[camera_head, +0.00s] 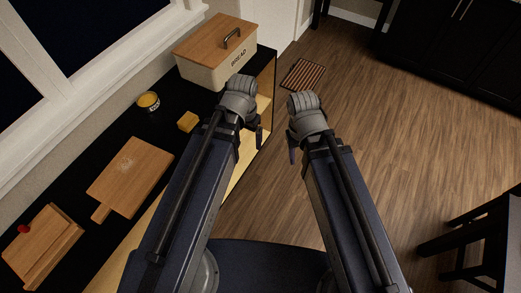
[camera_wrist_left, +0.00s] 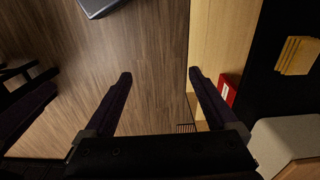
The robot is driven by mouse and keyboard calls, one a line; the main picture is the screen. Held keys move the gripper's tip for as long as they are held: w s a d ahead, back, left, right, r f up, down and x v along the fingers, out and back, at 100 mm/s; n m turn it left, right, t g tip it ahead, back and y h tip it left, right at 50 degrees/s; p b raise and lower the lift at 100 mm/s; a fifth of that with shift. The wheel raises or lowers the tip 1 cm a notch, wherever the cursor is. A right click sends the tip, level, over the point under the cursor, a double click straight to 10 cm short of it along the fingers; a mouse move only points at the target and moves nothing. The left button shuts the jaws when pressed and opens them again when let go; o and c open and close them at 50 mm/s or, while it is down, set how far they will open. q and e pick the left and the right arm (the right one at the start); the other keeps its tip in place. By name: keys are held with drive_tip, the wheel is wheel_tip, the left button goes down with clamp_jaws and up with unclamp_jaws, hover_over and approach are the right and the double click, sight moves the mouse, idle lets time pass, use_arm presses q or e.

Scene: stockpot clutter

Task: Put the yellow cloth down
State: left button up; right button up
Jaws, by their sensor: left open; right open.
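The yellow cloth (camera_head: 188,121) lies folded on the black countertop (camera_head: 195,152), between the bread bin and the cutting board. It also shows at the upper right of the left wrist view (camera_wrist_left: 298,55), resting flat and apart from my fingers. My left gripper (camera_head: 259,138) is beside the counter's edge, to the right of the cloth. In the left wrist view its fingers (camera_wrist_left: 160,75) are spread apart with nothing between them. My right gripper (camera_head: 292,148) hangs over the floor, further right. Its fingers are partly hidden in the head view, and no held object shows.
The bread bin (camera_head: 207,71) stands at the counter's far end. A yellow-topped jar (camera_head: 148,101), a cutting board (camera_head: 131,177) and another wooden board (camera_head: 42,247) sit on the counter. A red item (camera_wrist_left: 228,91) is below the counter. A dark stool (camera_head: 480,235) stands right.

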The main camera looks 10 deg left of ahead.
use_arm(q)
drive_tip(key=s+d+y, duration=0.1)
drive_tip(key=s+d, duration=0.3)
drive_tip(key=d, duration=0.1)
drive_tip(key=shift+s, duration=0.2)
drive_tip(key=shift+r, duration=0.1)
idle(1.0)
